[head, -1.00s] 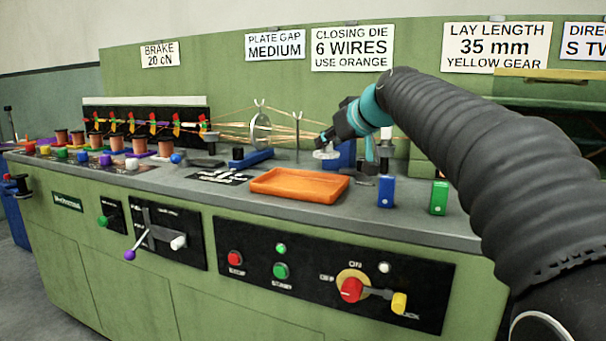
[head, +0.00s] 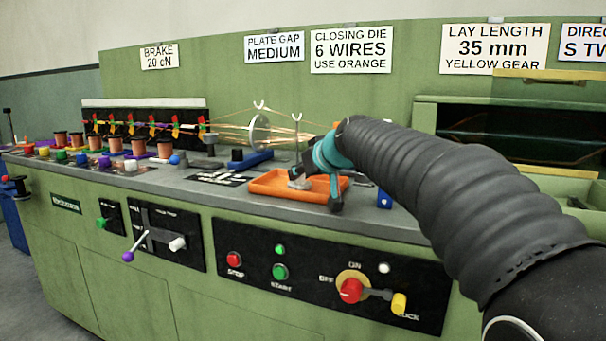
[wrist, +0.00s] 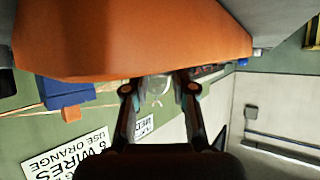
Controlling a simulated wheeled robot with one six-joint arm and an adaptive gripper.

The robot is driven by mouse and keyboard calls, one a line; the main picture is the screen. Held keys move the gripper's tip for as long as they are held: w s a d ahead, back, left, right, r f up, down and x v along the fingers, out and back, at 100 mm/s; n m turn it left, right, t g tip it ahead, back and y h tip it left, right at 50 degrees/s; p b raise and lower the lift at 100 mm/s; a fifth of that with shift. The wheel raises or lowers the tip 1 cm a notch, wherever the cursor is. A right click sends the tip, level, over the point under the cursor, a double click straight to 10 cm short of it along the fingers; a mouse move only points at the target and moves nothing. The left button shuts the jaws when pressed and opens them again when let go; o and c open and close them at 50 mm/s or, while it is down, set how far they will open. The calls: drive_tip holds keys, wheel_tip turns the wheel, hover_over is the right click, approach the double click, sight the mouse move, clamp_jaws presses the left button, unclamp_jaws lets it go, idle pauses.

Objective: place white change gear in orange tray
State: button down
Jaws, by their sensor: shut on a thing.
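The orange tray (head: 262,188) lies on the machine's grey top. In the wrist view the orange tray (wrist: 130,40) fills much of the upper part. My gripper (head: 311,177) is over the tray's right part, pointing down. It is shut on the white change gear (head: 299,184), which shows as a pale piece low over the tray floor. I cannot tell whether the gear touches the tray. In the wrist view both fingers of my gripper (wrist: 158,90) show below the tray's edge. A pale shape lies between them, too unclear to name.
A blue-based stand (head: 250,160) and a round plate (head: 259,133) with wires are behind the tray. Several copper spools (head: 115,145) line the left. A red switch (head: 350,290) is on the front panel.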

drive_tip(key=shift+f, duration=0.15)
drive_tip(key=c, duration=1)
unclamp_jaws()
drive_tip(key=shift+o, duration=0.2)
drive_tip(key=shift+s+d+r, duration=0.1)
drive_tip(key=shift+s+r, duration=0.05)
drive_tip(key=shift+r, duration=0.15)
drive_tip(key=v, duration=1.1)
drive_tip(key=shift+s+d+b, duration=0.25)
drive_tip(key=shift+b, duration=0.1)
drive_tip(key=shift+r, duration=0.1)
